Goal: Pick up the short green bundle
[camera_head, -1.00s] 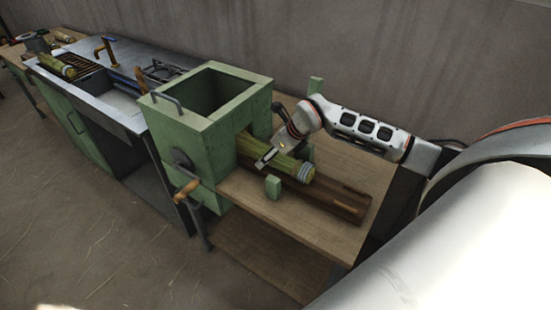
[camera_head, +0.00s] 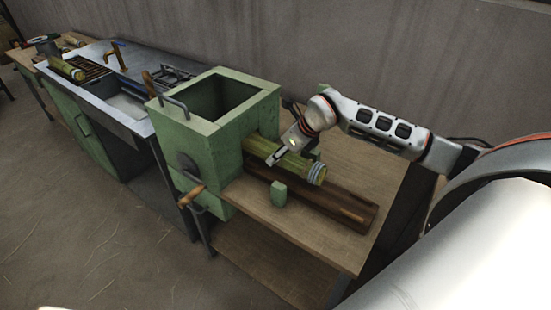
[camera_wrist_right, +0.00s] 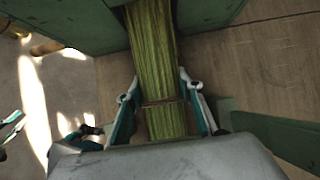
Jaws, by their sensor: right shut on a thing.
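A green bundle (camera_head: 295,166) with a pale banded end sticks out of the side opening of the green machine (camera_head: 210,160). Its far end is hidden inside. My right gripper (camera_head: 277,157) is shut on this bundle and holds it above the dark brown channel (camera_head: 315,203). In the right wrist view the bundle (camera_wrist_right: 153,60) runs between the two fingers of the gripper (camera_wrist_right: 157,84) and into the machine opening. A second green bundle (camera_head: 68,67) lies by the sink at the far left.
The machine has a side crank with a wooden handle (camera_head: 192,194). A small green block (camera_head: 279,193) stands on the wooden table (camera_head: 260,218) beside the channel. A sink counter (camera_head: 135,125) is to the left, and a wall is behind.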

